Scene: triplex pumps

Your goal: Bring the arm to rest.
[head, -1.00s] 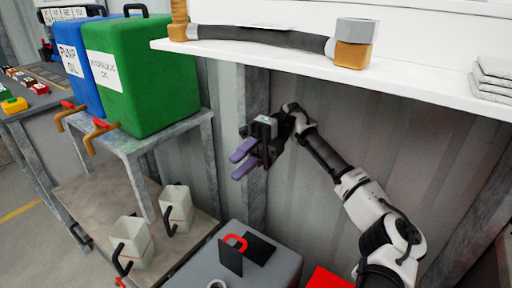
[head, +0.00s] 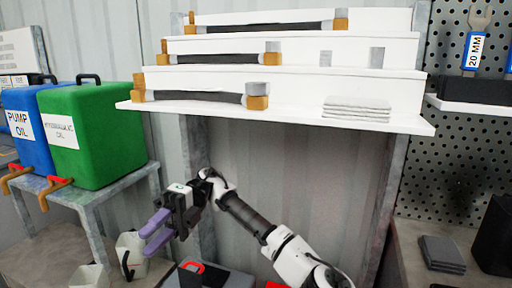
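My gripper (head: 153,232) is in the lower left of the head view, at the end of my white and dark arm. Its two purple fingers point left and down, with a gap between them. Nothing shows between the fingers. The gripper hangs in the air in front of the corrugated wall, below the white shelves and right of the green container. It appears to touch nothing.
A green container (head: 96,135) and a blue container (head: 30,130) stand on a metal stand at left. Tiered white shelves (head: 290,113) with hoses are above the arm. White jugs (head: 131,250) and a dark case (head: 222,279) are below. A pegboard (head: 452,160) is at right.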

